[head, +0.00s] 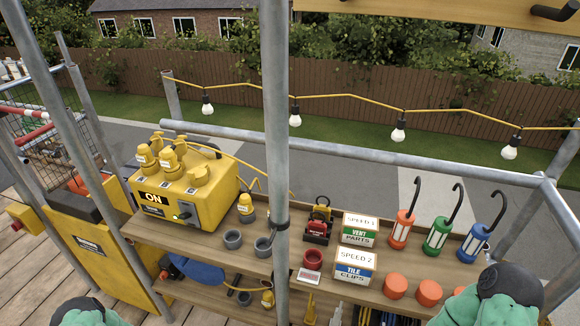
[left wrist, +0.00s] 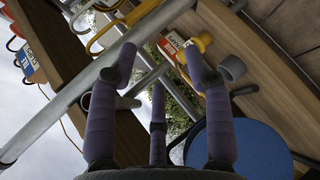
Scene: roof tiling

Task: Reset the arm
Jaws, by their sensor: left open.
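My left gripper (left wrist: 158,68) shows in the left wrist view with its purple fingers spread apart and nothing between them. Behind the fingers are a wooden shelf board (left wrist: 262,55), a grey metal tube and some foliage. A blue rounded object (left wrist: 240,150) lies close beside the right-hand finger; I cannot tell whether they touch. In the head view only green parts of my arms show at the bottom left and bottom right edges. Neither gripper's fingers show there.
A vertical scaffold pole (head: 276,120) stands in front. A rail (head: 350,152) runs behind; string lights hang above.

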